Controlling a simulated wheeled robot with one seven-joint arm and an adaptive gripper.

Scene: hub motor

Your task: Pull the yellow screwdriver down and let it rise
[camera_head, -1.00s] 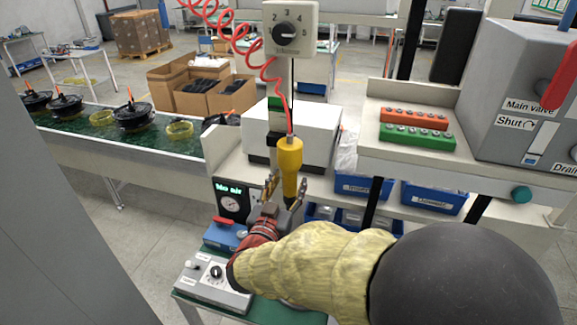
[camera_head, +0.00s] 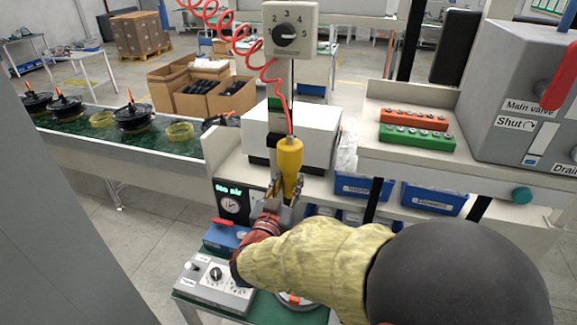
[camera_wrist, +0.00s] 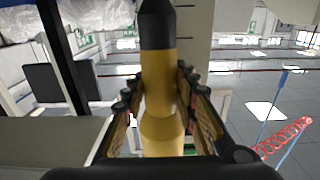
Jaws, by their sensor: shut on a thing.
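The yellow screwdriver (camera_head: 289,158) hangs upright from a red coiled hose (camera_head: 238,34) in the head view. My gripper (camera_head: 285,188) is around its lower part, with a finger on each side, and is shut on it. In the wrist view the yellow body (camera_wrist: 160,70) with its black end runs between the two fingers of my gripper (camera_wrist: 160,100). My arm hides part of the bench below the tool.
A grey box with a dial (camera_head: 290,28) stands above the tool. A white box (camera_head: 315,135) is close behind it. A gauge panel reading "No air" (camera_head: 230,203), a control box (camera_head: 212,280) and blue bins (camera_head: 430,197) are nearby. A conveyor (camera_head: 115,150) runs at left.

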